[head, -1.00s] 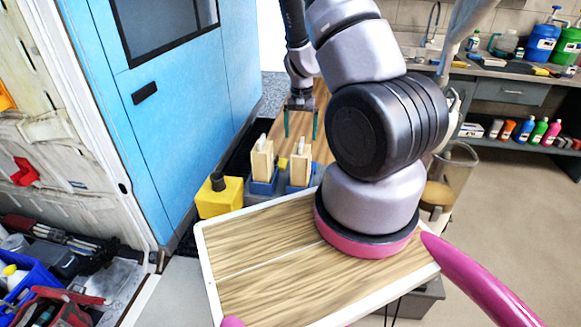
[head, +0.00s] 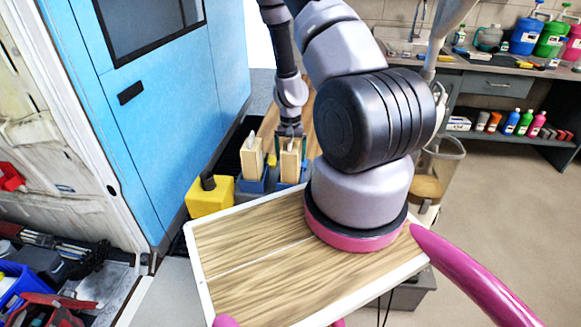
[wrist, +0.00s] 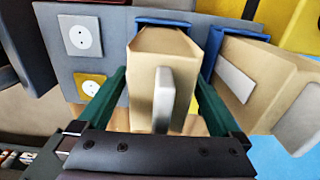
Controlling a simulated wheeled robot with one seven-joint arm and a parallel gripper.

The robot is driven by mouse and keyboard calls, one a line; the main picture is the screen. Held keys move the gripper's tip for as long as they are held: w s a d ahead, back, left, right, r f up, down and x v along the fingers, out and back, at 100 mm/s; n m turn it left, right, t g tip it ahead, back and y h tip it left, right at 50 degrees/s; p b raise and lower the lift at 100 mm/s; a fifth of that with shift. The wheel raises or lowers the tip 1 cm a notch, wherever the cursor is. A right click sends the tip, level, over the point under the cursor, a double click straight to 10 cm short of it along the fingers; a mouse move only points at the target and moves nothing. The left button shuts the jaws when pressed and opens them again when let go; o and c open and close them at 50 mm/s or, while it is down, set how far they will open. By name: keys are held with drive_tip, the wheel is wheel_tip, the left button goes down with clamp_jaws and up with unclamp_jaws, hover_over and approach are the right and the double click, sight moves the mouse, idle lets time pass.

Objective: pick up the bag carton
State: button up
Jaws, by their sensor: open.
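Two tan cartons stand in blue holders, each with a pale tab on its face or top. The right carton (head: 290,170) is in the head view below my gripper (head: 291,150), and it fills the middle of the wrist view (wrist: 150,100). My gripper is open, with one green finger on each side of this carton. I cannot tell whether the fingers touch it. The left carton (head: 251,160) is apart from my gripper and shows at the right of the wrist view (wrist: 255,72). No label tells which is the bag carton.
A yellow box (head: 209,198) with a dark top stands left of the cartons. A grey panel with sockets (wrist: 82,37) shows beside the gripped-around carton in the wrist view. A blue cabinet (head: 150,130) rises close on the left. My wooden-topped base lies in front.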

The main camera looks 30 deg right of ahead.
clamp_jaws()
drive_tip(key=shift+r, duration=0.1)
wheel_tip(320, 180, up, 17)
idle(0.9)
